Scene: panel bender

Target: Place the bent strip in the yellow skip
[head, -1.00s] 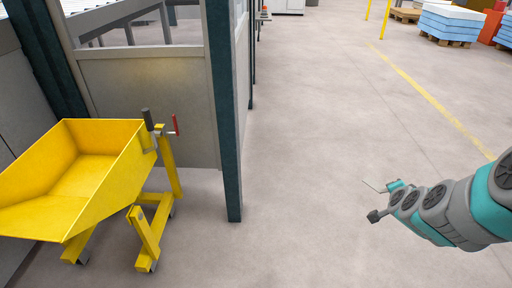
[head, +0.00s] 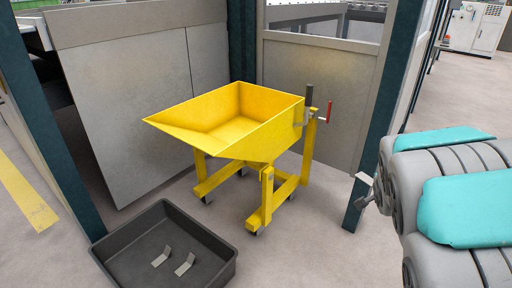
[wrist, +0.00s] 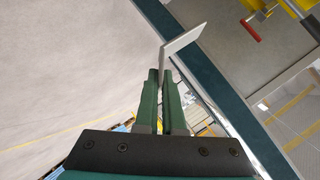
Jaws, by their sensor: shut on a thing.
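The yellow skip (head: 232,118) stands on its wheeled frame in the middle of the head view, and it looks empty. A piece of its yellow frame and red handle show at the top right of the wrist view. My gripper (wrist: 161,95) is shut on a bent metal strip (wrist: 183,41), which sticks out beyond the fingertips. In the head view the strip (head: 365,179) shows small at the right, by a dark green post and apart from the skip. My arm hides most of the gripper there.
A dark tray (head: 128,262) on the floor at the front left holds two bent strips (head: 162,256). A dark green post (head: 372,140) stands between the skip and my arm. Grey panels (head: 140,95) close the corner behind the skip.

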